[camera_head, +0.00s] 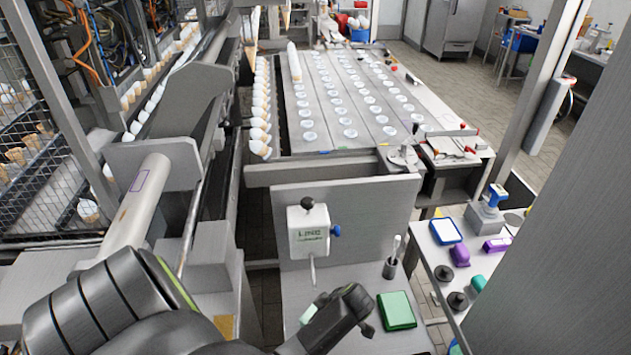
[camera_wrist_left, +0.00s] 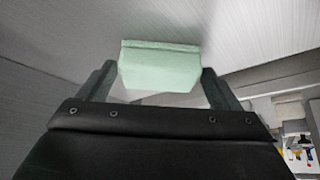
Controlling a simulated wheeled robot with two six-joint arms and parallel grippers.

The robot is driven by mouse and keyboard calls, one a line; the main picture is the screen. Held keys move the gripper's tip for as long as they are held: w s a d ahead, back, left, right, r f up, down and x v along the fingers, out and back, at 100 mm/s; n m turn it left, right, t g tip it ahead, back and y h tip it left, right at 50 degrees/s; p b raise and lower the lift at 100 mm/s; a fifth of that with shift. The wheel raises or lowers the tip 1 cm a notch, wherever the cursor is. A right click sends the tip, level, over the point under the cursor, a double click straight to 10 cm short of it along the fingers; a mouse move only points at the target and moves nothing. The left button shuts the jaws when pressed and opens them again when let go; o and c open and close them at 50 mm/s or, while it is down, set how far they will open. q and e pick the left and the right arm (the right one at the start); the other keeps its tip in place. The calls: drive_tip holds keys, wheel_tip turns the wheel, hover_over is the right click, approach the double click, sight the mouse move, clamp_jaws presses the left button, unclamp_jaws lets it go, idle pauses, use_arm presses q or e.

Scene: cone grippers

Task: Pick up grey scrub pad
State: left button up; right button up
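A pale grey-green block (camera_wrist_left: 160,67), the closest match to the grey scrub pad, sits at the fingertips of my left gripper (camera_wrist_left: 158,82) in the left wrist view. One finger is on each side of it, set apart by about its width. I cannot tell whether they press on it. In the head view the pale block (camera_head: 312,308) shows beside my left gripper (camera_head: 343,303), over the front of the grey bench, partly hidden by my arm. A darker green pad (camera_head: 397,310) lies flat on the bench to the right. My right gripper is not in view.
A white dispenser box (camera_head: 308,232) is on the upright panel (camera_head: 375,205) behind the gripper. A small cup with a brush (camera_head: 391,262) stands near the green pad. A side table (camera_head: 440,262) at right holds a blue-rimmed tray (camera_head: 445,231) and purple, green and dark items.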

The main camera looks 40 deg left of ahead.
use_arm(q)
drive_tip(key=shift+c, duration=1.2)
drive_tip(key=shift+a, duration=0.15)
drive_tip(key=shift+c, duration=2.7)
drive_tip(key=shift+r+p, duration=0.8)
drive_tip(key=shift+p, duration=0.1)
drive_tip(key=d, duration=0.7)
drive_tip(key=shift+w+f, duration=0.3)
drive_tip(key=shift+w, duration=0.1)
drive_tip(key=shift+w+d+r, duration=0.1)
drive_tip(key=shift+d+r, duration=0.35)
drive_tip(key=shift+d, duration=0.15)
wheel_tip(320, 180, up, 13)
drive_tip(key=p, duration=0.4)
drive_tip(key=shift+a, duration=0.2)
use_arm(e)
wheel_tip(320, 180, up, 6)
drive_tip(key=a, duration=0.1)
